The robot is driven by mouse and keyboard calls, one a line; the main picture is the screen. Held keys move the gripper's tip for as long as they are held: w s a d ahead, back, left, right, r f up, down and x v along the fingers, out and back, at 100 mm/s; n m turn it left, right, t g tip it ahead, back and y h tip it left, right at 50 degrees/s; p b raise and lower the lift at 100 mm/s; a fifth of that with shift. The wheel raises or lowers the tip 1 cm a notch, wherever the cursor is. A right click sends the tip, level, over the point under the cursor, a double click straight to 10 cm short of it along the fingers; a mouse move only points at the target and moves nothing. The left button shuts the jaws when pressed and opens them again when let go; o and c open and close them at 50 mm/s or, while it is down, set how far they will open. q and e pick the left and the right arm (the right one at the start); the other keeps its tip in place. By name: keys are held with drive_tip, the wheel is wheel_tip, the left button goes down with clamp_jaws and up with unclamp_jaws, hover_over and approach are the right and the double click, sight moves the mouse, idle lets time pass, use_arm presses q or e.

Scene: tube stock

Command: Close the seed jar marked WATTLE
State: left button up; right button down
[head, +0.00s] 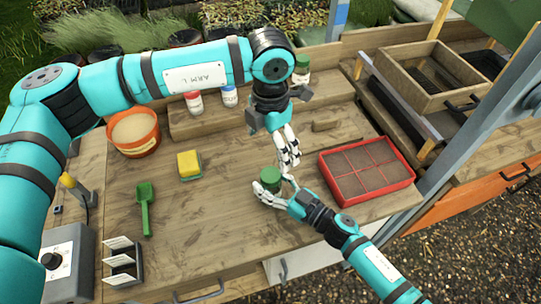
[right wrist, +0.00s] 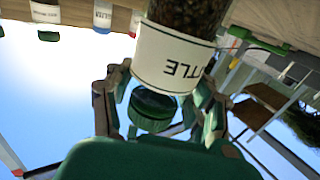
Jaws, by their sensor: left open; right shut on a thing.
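The jar marked WATTLE shows upside down in the right wrist view, with dark seeds and a white label (right wrist: 165,58) reading "TLE" in its visible part. Its green lid (right wrist: 152,108) is at the jar's top end; I cannot tell whether it is tight. In the head view the green lid (head: 270,176) hides most of the jar. My right gripper (head: 272,193) is shut on the jar from the side; its fingers (right wrist: 160,95) show on both sides. My left gripper (head: 289,160) is open, pointing down just above and right of the lid, apparently apart from it.
Jars with red (head: 193,104), blue (head: 229,97) and green (head: 301,70) lids stand on the back shelf. A red divided tray (head: 398,190) lies to the right. A yellow sponge (head: 189,165), green scoop (head: 145,208) and orange pot (head: 134,145) are left. The middle bench is clear.

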use_arm(q)
wheel_tip(320, 180, up, 6)
drive_tip(key=shift+f, duration=0.2)
use_arm(e)
drive_tip(key=shift+c, duration=1.8)
unclamp_jaws()
drive_tip(key=v, duration=1.2)
